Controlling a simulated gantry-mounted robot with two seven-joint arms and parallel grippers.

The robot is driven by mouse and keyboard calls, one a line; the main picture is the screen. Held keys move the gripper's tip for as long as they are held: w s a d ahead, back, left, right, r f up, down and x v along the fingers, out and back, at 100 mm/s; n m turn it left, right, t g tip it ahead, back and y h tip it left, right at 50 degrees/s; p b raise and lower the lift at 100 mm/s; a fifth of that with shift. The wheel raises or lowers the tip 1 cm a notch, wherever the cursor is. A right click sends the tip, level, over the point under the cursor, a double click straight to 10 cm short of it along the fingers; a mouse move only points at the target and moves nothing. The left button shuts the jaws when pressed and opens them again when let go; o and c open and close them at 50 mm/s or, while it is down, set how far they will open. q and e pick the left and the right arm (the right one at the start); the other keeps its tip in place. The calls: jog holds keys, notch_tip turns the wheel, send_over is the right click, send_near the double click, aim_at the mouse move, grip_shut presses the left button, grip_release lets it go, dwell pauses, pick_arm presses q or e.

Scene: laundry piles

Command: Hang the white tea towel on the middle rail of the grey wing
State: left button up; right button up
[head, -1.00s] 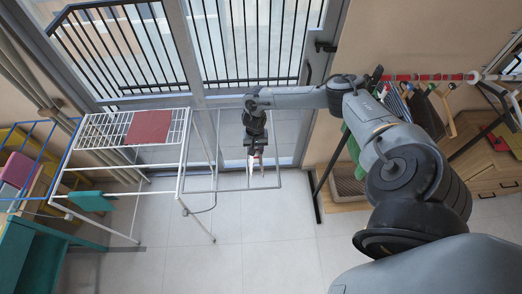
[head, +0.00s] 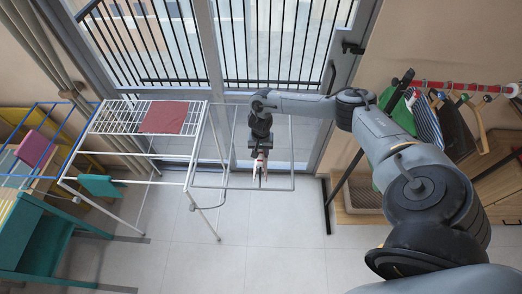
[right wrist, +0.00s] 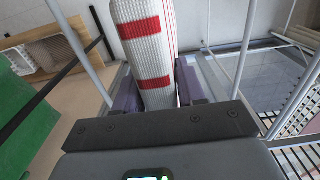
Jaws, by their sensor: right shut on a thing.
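The white tea towel (right wrist: 148,45), knitted-looking with red bands, is between the jaws of my right gripper (right wrist: 160,95) in the right wrist view, folded narrow and extending away from it. In the head view my right gripper (head: 260,172) points down over the grey wing (head: 230,188), just inside its front bar. Only a small white and red bit near the fingertips shows there. The wing's middle rail is hard to make out behind the arm. My left gripper is not in view.
The white rack (head: 120,116) left of the wing bears a red cloth (head: 164,118). Hanging clothes (head: 427,122) are at right. The floor (head: 270,250) in front is clear.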

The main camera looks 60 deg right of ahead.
jog(key=shift+f+b, duration=0.95)
jog(key=shift+f, duration=1.25)
jog(key=shift+f+b, duration=1.6)
jog(key=shift+f, duration=1.4)
jog(key=o, duration=1.2)
